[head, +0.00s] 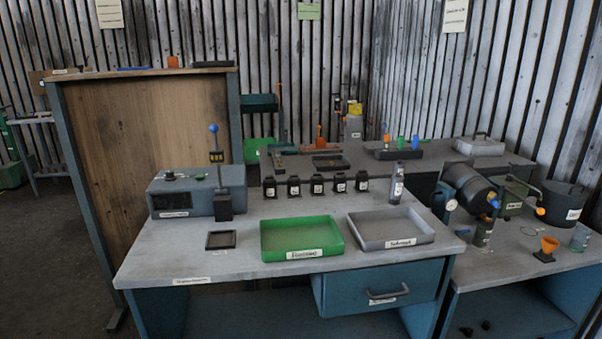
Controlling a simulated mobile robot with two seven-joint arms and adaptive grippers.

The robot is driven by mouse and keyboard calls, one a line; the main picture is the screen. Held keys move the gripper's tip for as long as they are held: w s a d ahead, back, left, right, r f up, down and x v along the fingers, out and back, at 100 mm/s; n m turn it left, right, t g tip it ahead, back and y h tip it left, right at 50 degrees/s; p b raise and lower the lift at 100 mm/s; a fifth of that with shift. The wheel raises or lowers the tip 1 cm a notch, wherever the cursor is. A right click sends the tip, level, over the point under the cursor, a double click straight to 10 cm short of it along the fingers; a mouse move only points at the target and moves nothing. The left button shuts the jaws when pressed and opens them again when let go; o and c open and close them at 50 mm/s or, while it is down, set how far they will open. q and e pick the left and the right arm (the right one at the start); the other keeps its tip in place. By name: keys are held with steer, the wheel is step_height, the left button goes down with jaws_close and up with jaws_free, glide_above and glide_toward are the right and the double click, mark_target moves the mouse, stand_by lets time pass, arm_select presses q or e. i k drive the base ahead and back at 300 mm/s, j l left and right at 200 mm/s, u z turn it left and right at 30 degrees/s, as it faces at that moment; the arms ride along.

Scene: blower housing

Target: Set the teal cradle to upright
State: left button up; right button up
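A teal bracket (446,203) with a round pale disc on its front stands at the right, on the right-hand bench. It appears to be the teal cradle. A dark drum (468,186) lies tilted in or against it, with its blue-tipped end low at the right. A small jar (482,232) stands below that end. The drum hides much of the cradle, so its exact angle is hard to tell. Neither of my grippers shows in the head view.
The front bench holds a green tray (301,254), a grey tray (423,242), a row of small black containers (317,184), a bottle (397,186) and a blue-grey box with a blue-knobbed lever (213,128). A black pot (562,203) and orange funnel (549,245) stand right of the drum.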

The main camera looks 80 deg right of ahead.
mark_target(473, 193)
steer(key=z, duration=3.85)
steer(key=i+l+u, duration=0.15)
steer(key=i+l, duration=0.2)
steer(key=i, duration=0.15)
steer(key=i+l+u, duration=0.1)
steer(key=i+l, duration=0.25)
steer(key=i, duration=0.15)
